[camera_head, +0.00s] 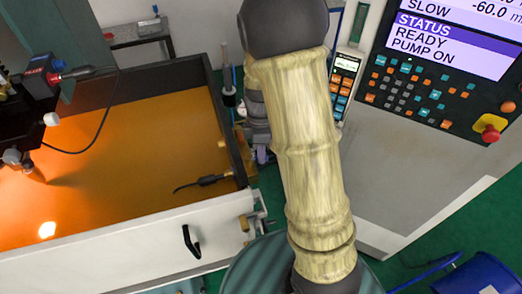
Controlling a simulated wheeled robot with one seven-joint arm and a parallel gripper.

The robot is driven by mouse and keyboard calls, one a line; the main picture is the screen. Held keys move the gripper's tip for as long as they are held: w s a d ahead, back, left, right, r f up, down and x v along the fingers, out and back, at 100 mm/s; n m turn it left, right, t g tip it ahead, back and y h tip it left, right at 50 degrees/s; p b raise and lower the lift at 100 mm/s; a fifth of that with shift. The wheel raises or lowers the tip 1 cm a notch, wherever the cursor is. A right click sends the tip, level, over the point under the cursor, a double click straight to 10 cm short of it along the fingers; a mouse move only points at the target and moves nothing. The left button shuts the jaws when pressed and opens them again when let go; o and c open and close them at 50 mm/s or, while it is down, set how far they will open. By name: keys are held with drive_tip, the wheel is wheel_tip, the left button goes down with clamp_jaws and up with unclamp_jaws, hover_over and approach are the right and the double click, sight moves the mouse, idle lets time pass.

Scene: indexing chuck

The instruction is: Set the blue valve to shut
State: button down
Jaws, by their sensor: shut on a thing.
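My arm, in a pale yellow sleeve, fills the middle of the head view and hides much of what lies behind it. Grey parts of my wrist and gripper (259,138) show at the sleeve's left edge, beside the tank's right wall. The gripper is shut, its fingers mostly hidden. A small bluish-purple piece, seemingly the blue valve (262,155), shows just below it, in its grasp as far as can be seen. The valve's setting cannot be read.
An open tank (120,265) with an orange-lit inside and white front wall stands at left. A control panel (420,95) with a red knob (491,132) is at right. A blue bin (485,275) stands at lower right. Green floor shows between the machines.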

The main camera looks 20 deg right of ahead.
drive_tip(key=m+b, duration=0.1)
drive_tip(key=m, duration=0.1)
drive_tip(key=s+m, duration=0.1)
drive_tip(key=m, duration=0.1)
drive_tip(key=shift+s+a+y+b, duration=0.2)
drive_tip(key=shift+y+b, duration=0.1)
drive_tip(key=shift+b, duration=0.1)
drive_tip(key=m, duration=0.2)
drive_tip(key=s+a+m+t+b, duration=0.1)
drive_tip(key=m, duration=0.1)
drive_tip(key=m+b, duration=0.1)
drive_tip(key=m, duration=0.1)
drive_tip(key=shift+s+a+y, duration=0.2)
drive_tip(key=shift+a+y, duration=0.05)
drive_tip(key=shift+y, duration=0.15)
drive_tip(key=shift+s+a+r+m+t, duration=0.1)
drive_tip(key=shift+a+m+t, duration=0.15)
drive_tip(key=shift+m, duration=0.65)
drive_tip(key=shift+s+a+m+t, duration=0.1)
drive_tip(key=shift+a+m+t, duration=0.15)
drive_tip(key=shift+m, duration=0.65)
drive_tip(key=c, duration=1.4)
unclamp_jaws()
drive_tip(key=shift+o, duration=0.3)
